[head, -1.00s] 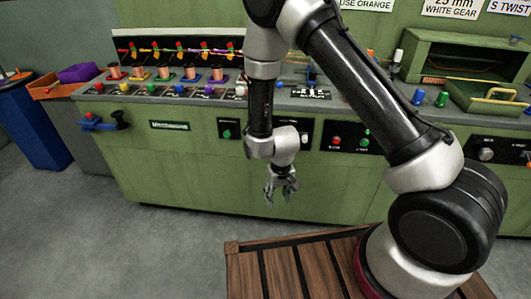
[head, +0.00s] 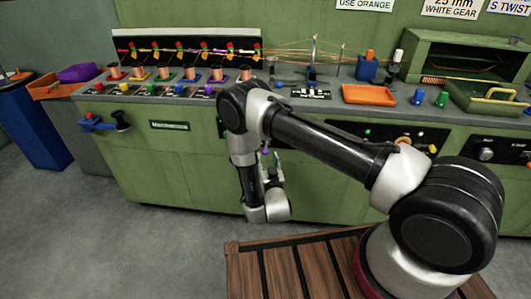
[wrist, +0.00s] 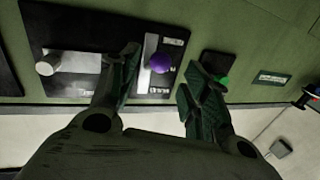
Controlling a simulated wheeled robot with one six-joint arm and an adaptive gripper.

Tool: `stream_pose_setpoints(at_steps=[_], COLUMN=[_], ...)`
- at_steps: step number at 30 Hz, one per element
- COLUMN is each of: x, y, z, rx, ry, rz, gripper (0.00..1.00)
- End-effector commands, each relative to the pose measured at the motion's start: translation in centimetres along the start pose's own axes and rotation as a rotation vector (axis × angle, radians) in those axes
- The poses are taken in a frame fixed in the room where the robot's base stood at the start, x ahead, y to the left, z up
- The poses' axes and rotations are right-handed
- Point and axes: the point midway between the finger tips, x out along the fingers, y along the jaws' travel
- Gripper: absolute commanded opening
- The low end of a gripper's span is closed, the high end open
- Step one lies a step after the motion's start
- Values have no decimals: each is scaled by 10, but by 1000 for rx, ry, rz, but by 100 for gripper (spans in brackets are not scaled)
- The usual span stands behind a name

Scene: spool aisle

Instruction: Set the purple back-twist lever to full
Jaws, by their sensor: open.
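The purple lever knob (wrist: 159,63) shows in the wrist view on a black panel (wrist: 120,28), beside a pale upright strip. Small labels sit above and below it, too small to read. In the head view the purple knob (head: 265,151) is a small spot on the green cabinet front, partly hidden by my arm. My gripper (wrist: 163,88) is open, with one finger on each side of the knob in the wrist view. I see no contact. In the head view my gripper (head: 271,172) is in front of the cabinet, pointing up toward the panel.
A pale round-ended lever (wrist: 48,65) is left of the purple knob in the wrist view. A green button (wrist: 222,80) sits close to the right finger. The green cabinet (head: 165,165) carries spools and an orange tray (head: 369,95).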

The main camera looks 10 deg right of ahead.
Motion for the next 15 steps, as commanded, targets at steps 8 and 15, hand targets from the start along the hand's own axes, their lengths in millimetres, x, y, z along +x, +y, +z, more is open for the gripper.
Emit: stream_pose_setpoints(at_steps=[8,15], x=[45,57], y=[0,0], z=[0,0], rx=[1,0], ry=[1,-1], rz=[1,-1], gripper=[47,47])
